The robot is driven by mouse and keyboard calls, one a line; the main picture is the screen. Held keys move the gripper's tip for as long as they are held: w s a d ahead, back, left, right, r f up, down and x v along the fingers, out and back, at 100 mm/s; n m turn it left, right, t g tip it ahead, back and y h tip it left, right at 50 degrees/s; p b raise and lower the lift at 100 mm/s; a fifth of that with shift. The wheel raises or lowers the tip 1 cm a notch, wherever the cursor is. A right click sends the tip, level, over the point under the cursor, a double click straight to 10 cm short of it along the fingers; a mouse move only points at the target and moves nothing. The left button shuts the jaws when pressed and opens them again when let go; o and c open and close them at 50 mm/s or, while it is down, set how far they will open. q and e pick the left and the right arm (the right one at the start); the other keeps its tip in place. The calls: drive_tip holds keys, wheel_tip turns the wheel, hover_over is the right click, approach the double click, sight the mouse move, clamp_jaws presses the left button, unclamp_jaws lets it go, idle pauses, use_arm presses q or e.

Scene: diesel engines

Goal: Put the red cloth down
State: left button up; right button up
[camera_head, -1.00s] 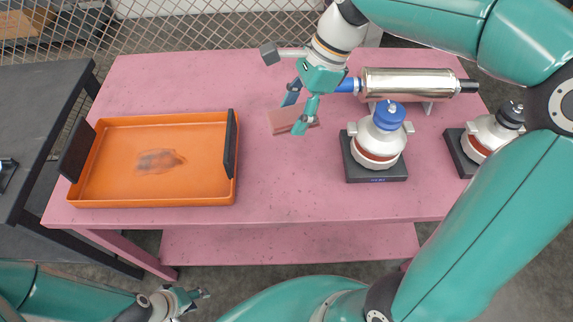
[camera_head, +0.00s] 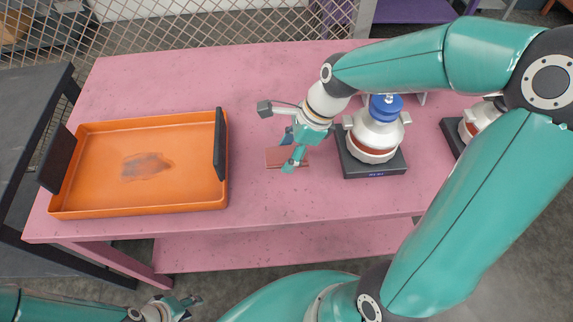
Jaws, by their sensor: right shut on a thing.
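The red cloth (camera_head: 276,157) is a small folded brownish-red piece at the middle of the pink table (camera_head: 260,85), between the orange tray and the dark scale. My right gripper (camera_head: 291,160) is shut on the cloth from above, its fingers covering part of it. The cloth is at or very close to the table top; I cannot tell whether it touches. My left gripper (camera_head: 188,304) is low at the bottom left, in front of the table and away from the cloth. Its fingers are too small to judge.
An orange tray (camera_head: 140,208) with black handles and a dark smudge inside stands at the left. A silver part with a blue cap (camera_head: 378,132) sits on a dark scale (camera_head: 376,171) close to the right of my gripper.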

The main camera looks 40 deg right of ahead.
drive_tip(key=shift+f+b, duration=0.3)
drive_tip(key=shift+f, duration=2.1)
drive_tip(key=o, duration=1.2)
drive_tip(key=shift+r, duration=0.1)
drive_tip(key=v, duration=1.2)
drive_tip(key=shift+s+p, duration=0.1)
drive_tip(key=shift+p, duration=0.3)
